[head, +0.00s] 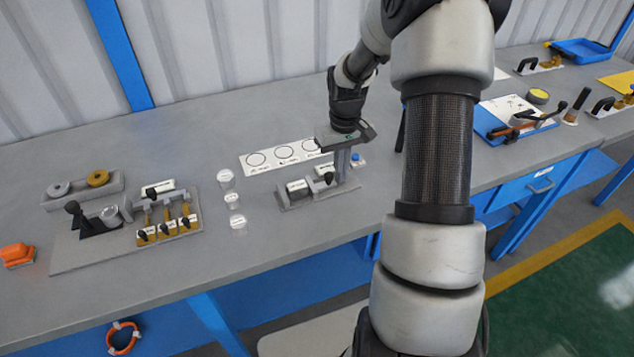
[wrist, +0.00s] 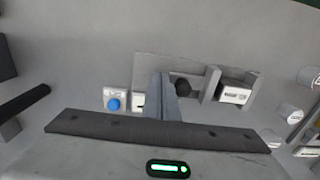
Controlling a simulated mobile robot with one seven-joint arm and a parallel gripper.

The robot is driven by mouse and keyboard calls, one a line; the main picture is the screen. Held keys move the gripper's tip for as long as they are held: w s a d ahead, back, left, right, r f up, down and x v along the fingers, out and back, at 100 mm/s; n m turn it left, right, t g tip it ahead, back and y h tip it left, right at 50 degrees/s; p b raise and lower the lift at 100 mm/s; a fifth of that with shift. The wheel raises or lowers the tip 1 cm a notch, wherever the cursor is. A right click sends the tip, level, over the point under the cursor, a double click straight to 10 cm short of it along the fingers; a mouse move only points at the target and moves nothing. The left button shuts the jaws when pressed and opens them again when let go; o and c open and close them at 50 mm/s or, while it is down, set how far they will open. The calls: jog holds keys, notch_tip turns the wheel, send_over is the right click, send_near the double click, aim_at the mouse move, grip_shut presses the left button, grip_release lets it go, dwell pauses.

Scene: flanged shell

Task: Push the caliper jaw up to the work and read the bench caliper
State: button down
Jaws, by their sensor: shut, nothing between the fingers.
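The bench caliper (head: 318,193) is a grey block on the near part of the bench, with a white label plate (head: 298,187) and a dark round knob or workpiece (head: 329,178). In the wrist view the caliper (wrist: 209,84) shows upright grey jaws, the dark round part (wrist: 183,87) and the label plate (wrist: 235,95). My gripper (head: 341,178) is shut and empty, pointing down at the caliper's right end. In the wrist view its fingers (wrist: 161,82) stand just left of the dark part. I cannot tell whether they touch the caliper.
A blue button (wrist: 113,103) on a white base sits beside the caliper. A card with circles (head: 282,156) lies behind it. Small clear containers (head: 232,198) and a grey fixture board (head: 130,235) are to the left.

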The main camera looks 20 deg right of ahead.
aim_at(336, 183)
jog(key=shift+a, duration=0.95)
jog(key=shift+d, duration=0.35)
dwell(0.4)
jog(key=shift+r, duration=0.1)
jog(key=shift+r, duration=0.2)
notch_tip(336, 183, up, 6)
jog(key=p, duration=0.5)
jog(key=shift+r, duration=0.2)
